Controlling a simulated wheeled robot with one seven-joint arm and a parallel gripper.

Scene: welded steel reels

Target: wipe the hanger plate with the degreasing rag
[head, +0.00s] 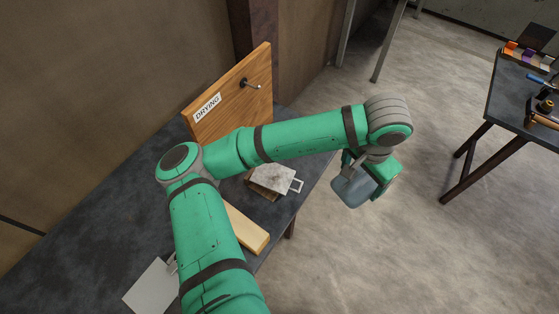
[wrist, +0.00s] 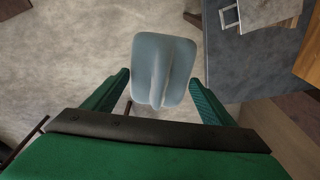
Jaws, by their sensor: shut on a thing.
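My gripper (head: 372,172) is shut on a blue-grey degreasing rag (head: 352,190). It holds the rag over the floor, right of the dark table. In the wrist view the folded rag (wrist: 165,62) sits between the two fingers of my gripper (wrist: 163,88). A mottled grey plate with a light wire loop, seemingly the hanger plate (head: 272,178), lies on a wooden block on the table, left of the rag and apart from it. My arm passes just behind and above it in the head view. The plate (wrist: 265,12) also shows at the wrist view's top right.
A wooden board (head: 233,100) marked DRYING, with a metal hook (head: 250,85), stands at the table's back. A pale wooden bar (head: 248,230) and another light plate (head: 150,287) lie on the dark table (head: 120,225). A second table (head: 510,100) with tools stands right.

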